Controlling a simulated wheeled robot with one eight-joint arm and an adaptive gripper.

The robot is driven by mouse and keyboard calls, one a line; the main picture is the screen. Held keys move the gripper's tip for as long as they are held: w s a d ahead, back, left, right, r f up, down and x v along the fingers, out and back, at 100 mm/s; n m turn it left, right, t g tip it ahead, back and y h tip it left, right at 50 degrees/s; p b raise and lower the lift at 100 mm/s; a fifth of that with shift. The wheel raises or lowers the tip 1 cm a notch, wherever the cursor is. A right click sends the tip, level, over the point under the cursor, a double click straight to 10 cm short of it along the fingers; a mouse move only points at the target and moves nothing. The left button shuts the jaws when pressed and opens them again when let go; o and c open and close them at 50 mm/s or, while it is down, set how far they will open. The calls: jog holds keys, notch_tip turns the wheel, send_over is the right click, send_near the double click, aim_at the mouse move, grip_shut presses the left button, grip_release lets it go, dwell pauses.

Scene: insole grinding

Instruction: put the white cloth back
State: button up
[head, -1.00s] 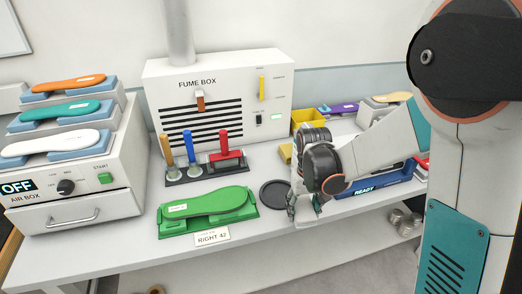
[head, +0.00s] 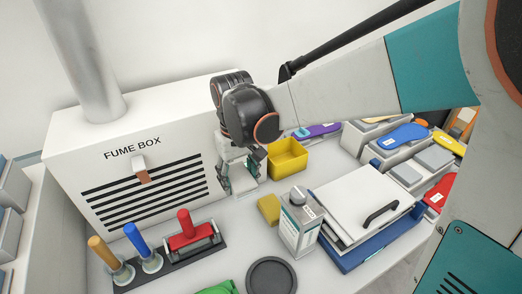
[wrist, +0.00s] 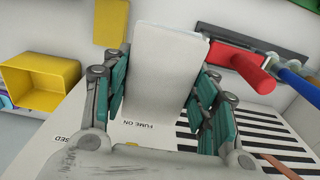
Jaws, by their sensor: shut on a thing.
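My gripper (head: 240,178) is at the right end of the fume box, in front of its panel and left of the yellow bin. In the wrist view my gripper (wrist: 160,105) has its teal-padded fingers on both sides of a white, flat, folded piece, which I take as the white cloth (wrist: 166,62). The cloth is gripped and sticks out past the fingertips. In the head view the fingers mostly hide it, and I cannot tell whether it touches the table.
The fume box (head: 130,165) stands close by. A yellow bin (head: 289,160) and yellow sponge (head: 268,209) are near the gripper.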

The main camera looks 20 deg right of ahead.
aim_at(243, 225)
notch_tip(243, 225, down, 19)
jog(key=b, duration=0.5)
jog(key=shift+s+f, duration=0.1)
jog(key=shift+f+b, duration=0.15)
jog(key=shift+b, duration=0.2)
jog(key=o, duration=1.2)
notch_tip(243, 225, up, 12)
jog(key=p, duration=0.4)
jog(key=shift+r, duration=0.2)
